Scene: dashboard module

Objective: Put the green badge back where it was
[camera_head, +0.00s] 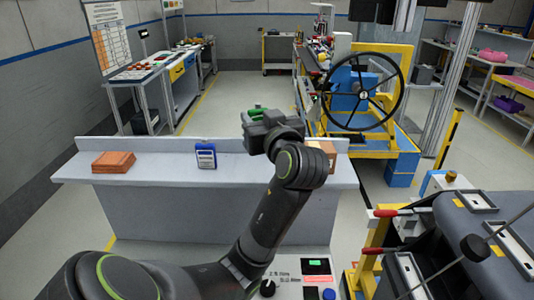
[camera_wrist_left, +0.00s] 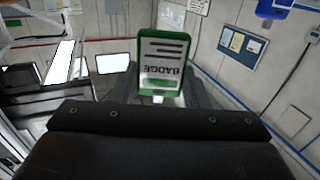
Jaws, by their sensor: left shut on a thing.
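The green badge (camera_wrist_left: 162,65) is a flat card with a green frame, a white face and dark print. It stands up between the fingers of my left gripper (camera_wrist_left: 160,98) in the left wrist view, its lettering upside down. In the head view my left gripper (camera_head: 257,116) is shut on the badge, above the grey shelf (camera_head: 165,173). Only a little green of the badge shows there. A blue badge (camera_head: 206,156) stands upright on the shelf, left of my gripper. My right gripper is not in view.
An orange-brown block (camera_head: 114,162) lies at the shelf's left end. A cardboard box (camera_head: 323,150) is partly hidden behind my arm at the right. A steering wheel rig (camera_head: 364,95) stands behind. A dark dashboard module (camera_head: 470,240) is at lower right. The shelf between block and blue badge is clear.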

